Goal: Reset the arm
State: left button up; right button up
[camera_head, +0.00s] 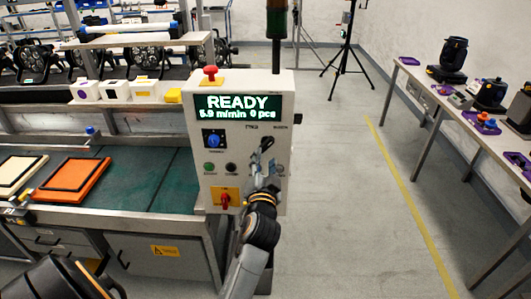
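The box display (238,107) reads "READY" and "0 pcs". A blue knob (213,140), a green button (209,168) and a red switch on a yellow plate (225,199) show left of the gripper. My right gripper is not in view.
A green conveyor belt (150,184) at left carries an orange frame (72,181) and a cream one (14,173). A red mushroom button (210,72) tops the box. A table with dark lamps (455,55) stands right. Floor (345,190) between is clear.

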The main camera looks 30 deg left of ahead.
pick_arm(q)
jog(key=shift+v, duration=0.75)
jog(key=s+d+f+m+g+h+b, duration=0.1)
jog(key=d+f+g+h, duration=0.3)
jog(key=f, duration=1.2)
jog(key=d+f+m+h+b, duration=0.1)
jog(key=d+f+m+h, duration=0.35)
jog(key=f, duration=1.05)
jog(key=s+d+f+n+g+b, duration=0.1)
jog(key=s+d+f+g, duration=0.1)
jog(key=s+f, duration=0.65)
jog(key=s+d+f+n+g+b, duration=0.1)
jog(key=s+d+f+n+g, duration=0.15)
jog(key=s+f, duration=0.65)
jog(key=s+a+f+g, duration=0.1)
jog(key=s+f+g, duration=0.1)
jog(key=s+f, duration=0.4)
jog(key=s+a+f+n+g, duration=0.1)
jog(key=s+f, duration=0.6)
jog(key=s, duration=0.5)
jog(key=s+f+g+h+b, duration=0.1)
jog(key=s+f+g, duration=0.1)
jog(key=s+f, duration=0.4)
jog(key=s, duration=0.3)
jog(key=shift+s+a+f+g, duration=0.2)
jog(key=shift+s+a+g, duration=0.15)
jog(key=shift+s+a, duration=0.05)
